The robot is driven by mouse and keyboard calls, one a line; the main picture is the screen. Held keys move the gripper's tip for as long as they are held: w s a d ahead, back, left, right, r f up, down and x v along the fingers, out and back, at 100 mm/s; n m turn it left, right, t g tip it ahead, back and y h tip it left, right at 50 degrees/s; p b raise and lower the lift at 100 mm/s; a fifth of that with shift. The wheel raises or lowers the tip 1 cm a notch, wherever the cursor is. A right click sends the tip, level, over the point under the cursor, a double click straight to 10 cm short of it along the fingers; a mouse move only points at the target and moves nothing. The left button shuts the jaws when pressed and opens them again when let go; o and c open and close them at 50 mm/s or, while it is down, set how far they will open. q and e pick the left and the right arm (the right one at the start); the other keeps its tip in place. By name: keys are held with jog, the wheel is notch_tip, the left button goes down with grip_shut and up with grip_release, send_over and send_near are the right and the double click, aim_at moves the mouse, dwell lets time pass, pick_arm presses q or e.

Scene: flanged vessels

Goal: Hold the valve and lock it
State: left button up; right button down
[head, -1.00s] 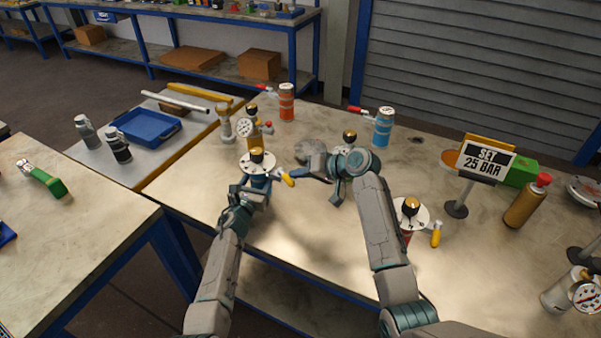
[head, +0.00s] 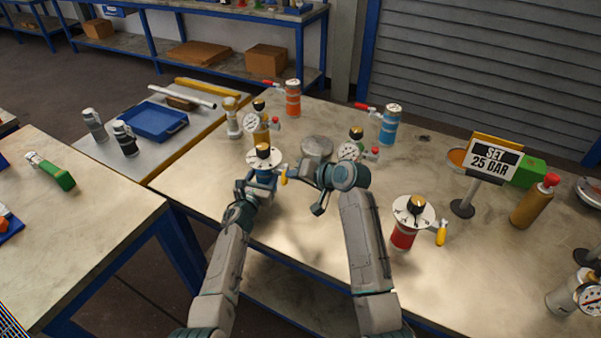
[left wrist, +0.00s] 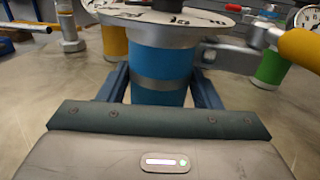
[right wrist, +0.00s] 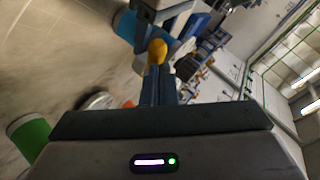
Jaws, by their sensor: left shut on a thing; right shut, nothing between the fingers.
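The blue valve (head: 264,177) stands upright on the table, with a white dial plate (head: 265,158) and a black and gold knob on top. My left gripper (left wrist: 160,88) is shut around its blue body, a finger on each side. The valve's yellow-tipped lever (head: 284,174) sticks out on its right side; its yellow end (left wrist: 300,45) also shows in the left wrist view. My right gripper (right wrist: 160,85) is shut and empty. Its fingertips are close to the yellow lever end (right wrist: 157,50); I cannot tell whether they touch.
A red valve (head: 403,235) with a similar dial stands to the right. Gauged valves, an orange one (head: 293,100) and a blue one (head: 389,125), stand behind. A sign reading "SET 25 BAR" (head: 493,160) stands at right. The front middle of the table is clear.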

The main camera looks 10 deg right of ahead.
aim_at(282, 181)
jog(key=shift+s+a, duration=0.1)
jog(key=shift+a, duration=1.45)
pick_arm(q)
jog(key=shift+d, duration=0.1)
pick_arm(e)
jog(key=shift+a, duration=0.15)
pick_arm(q)
jog(key=shift+d, duration=0.1)
pick_arm(e)
jog(key=shift+a, duration=0.15)
pick_arm(q)
jog(key=shift+s+d+r, duration=0.1)
jog(key=shift+s, duration=0.05)
pick_arm(e)
jog(key=shift+w+d, duration=0.6)
jog(key=shift+w, duration=0.05)
jog(key=shift+s+d+r, duration=0.15)
jog(key=shift+d+r, duration=0.05)
jog(key=shift+r, duration=0.1)
pick_arm(q)
jog(key=shift+f, duration=0.2)
jog(key=shift+a, duration=0.3)
jog(key=shift+f, duration=0.1)
pick_arm(e)
jog(key=s+d+r, duration=0.1)
jog(key=s+r, duration=0.6)
jog(key=s, duration=0.3)
jog(key=shift+s+d+r, duration=0.2)
jog(key=shift+s+r, duration=0.1)
